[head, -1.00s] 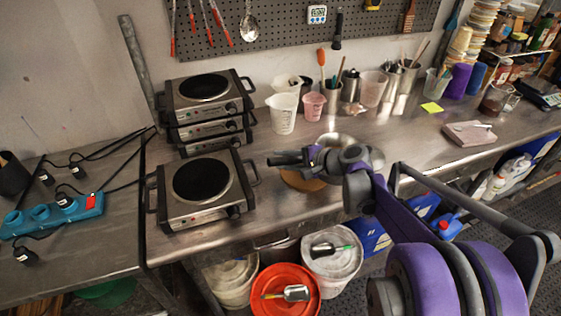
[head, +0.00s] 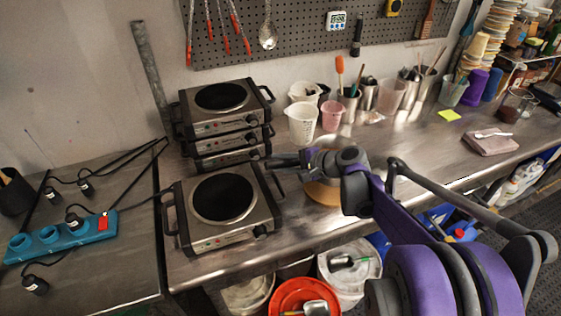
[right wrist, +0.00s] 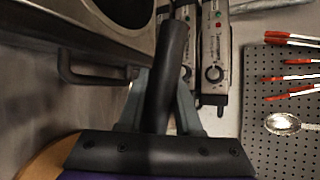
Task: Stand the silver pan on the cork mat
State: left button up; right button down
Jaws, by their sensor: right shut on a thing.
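The round brown cork mat (head: 322,195) lies on the steel bench, right of the front hot plate and partly hidden by my right arm. Its edge also shows at the lower left of the right wrist view (right wrist: 42,162). My right gripper (head: 285,161) is above the bench, between the hot plates and the mat. In the right wrist view its fingers (right wrist: 160,105) are shut on a dark rod-like handle (right wrist: 170,65), which seems to be the silver pan's. My left gripper is out of view.
The front hot plate (head: 222,200) is close to my right gripper, with a stack of hot plates (head: 219,115) behind it. A white jug (head: 302,125) and a pink cup (head: 331,115) stand at the back. Buckets (head: 350,262) are below the bench edge.

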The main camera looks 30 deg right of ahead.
jog(key=shift+f+b, duration=1.5)
jog(key=shift+f, duration=0.95)
jog(key=shift+w+d+r, duration=0.1)
jog(key=shift+r, duration=0.05)
jog(key=shift+f, duration=0.35)
jog(key=c, duration=0.5)
grip_release()
jog(key=v, duration=1)
jog(key=shift+s+d+r, duration=0.15)
jog(key=shift+s+r, duration=0.05)
jog(key=shift+s, duration=0.15)
